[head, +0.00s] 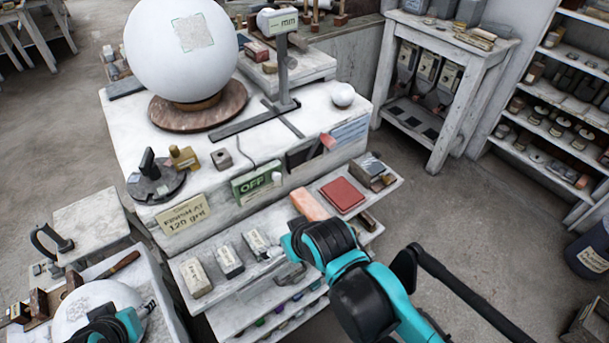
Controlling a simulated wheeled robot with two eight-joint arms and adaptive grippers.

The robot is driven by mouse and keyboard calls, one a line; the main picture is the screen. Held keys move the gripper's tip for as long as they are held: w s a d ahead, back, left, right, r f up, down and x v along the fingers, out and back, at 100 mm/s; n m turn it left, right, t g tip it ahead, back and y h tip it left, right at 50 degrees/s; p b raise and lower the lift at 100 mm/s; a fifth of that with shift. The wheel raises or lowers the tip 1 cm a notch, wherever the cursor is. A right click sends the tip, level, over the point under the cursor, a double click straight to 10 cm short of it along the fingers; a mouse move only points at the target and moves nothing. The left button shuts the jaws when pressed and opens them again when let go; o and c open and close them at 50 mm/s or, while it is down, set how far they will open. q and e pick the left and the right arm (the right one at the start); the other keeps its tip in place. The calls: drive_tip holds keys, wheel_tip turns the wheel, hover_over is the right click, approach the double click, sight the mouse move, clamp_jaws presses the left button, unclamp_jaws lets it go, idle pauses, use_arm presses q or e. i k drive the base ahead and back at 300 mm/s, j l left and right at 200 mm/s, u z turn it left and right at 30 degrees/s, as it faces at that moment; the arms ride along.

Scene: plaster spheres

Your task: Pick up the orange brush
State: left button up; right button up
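A salmon-orange block-shaped item (310,204) lies on the upper pull-out shelf, beside a flat red pad; I cannot make out bristles on it. A smaller reddish-orange piece (327,141) sits at the right front edge of the white workbench. No other clear orange brush shows. My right arm comes in from the lower right, and its gripper (290,274) is over the shelf front, below and left of the salmon-orange block and apart from it. My own wrist hides most of its fingers. My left arm shows only at the bottom left, by a white sphere; its fingers cannot be made out.
Several labelled blocks line the shelf (228,290). A red pad (342,195) lies right of the salmon-orange block. Open floor is at right.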

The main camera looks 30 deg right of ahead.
sight(304, 203)
drive_tip(key=k+l+z, duration=0.1)
drive_tip(key=z, duration=0.3)
drive_tip(key=k+l+z, duration=0.2)
drive_tip(key=z, duration=0.2)
